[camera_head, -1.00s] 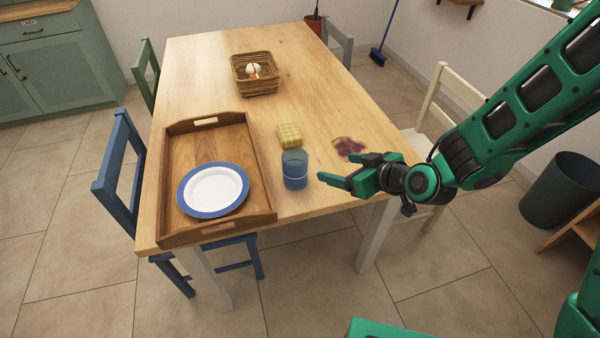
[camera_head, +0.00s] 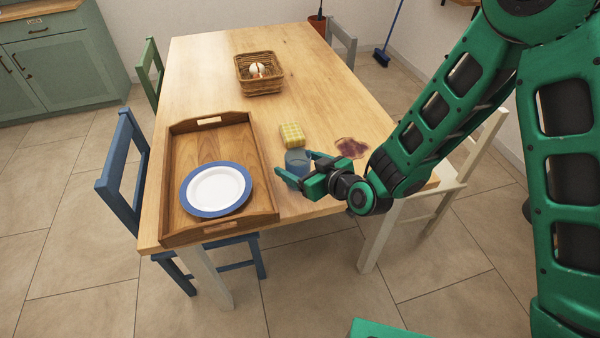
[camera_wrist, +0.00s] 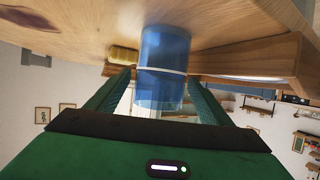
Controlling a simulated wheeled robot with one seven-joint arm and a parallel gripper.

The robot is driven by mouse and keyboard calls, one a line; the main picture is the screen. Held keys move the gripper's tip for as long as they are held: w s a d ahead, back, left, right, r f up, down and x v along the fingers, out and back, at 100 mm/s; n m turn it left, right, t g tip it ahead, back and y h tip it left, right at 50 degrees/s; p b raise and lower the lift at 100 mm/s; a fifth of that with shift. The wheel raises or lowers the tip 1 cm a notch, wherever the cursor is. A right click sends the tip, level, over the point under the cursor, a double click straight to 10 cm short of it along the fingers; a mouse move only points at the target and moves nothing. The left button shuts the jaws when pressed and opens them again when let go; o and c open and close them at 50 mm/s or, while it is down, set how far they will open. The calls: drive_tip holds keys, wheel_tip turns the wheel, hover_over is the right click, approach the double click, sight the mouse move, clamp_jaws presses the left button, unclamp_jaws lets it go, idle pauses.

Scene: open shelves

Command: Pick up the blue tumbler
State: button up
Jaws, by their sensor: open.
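The blue tumbler (camera_head: 297,161) stands upright on the wooden table near its front edge, just right of the tray. My gripper (camera_head: 294,167) is at the tumbler, coming from the right, and its fingers partly hide it in the head view. In the wrist view the tumbler (camera_wrist: 163,68) appears between the two open fingers (camera_wrist: 155,92), with the picture upside down. The fingers stand to either side of it; I cannot tell whether either one touches it.
A wooden tray (camera_head: 183,142) with a blue-rimmed plate (camera_head: 216,189) lies left of the tumbler. A yellow checked sponge-like block (camera_head: 292,135) lies just behind it. A dark stain (camera_head: 351,148) is to the right. A wicker basket (camera_head: 259,86) with eggs stands farther back.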

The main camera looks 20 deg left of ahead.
sight(292, 159)
drive_tip(key=x, duration=0.4)
drive_tip(key=shift+w+a, duration=0.1)
drive_tip(key=shift+w, duration=0.1)
drive_tip(key=c, duration=1.3)
drive_tip(key=shift+r, duration=0.15)
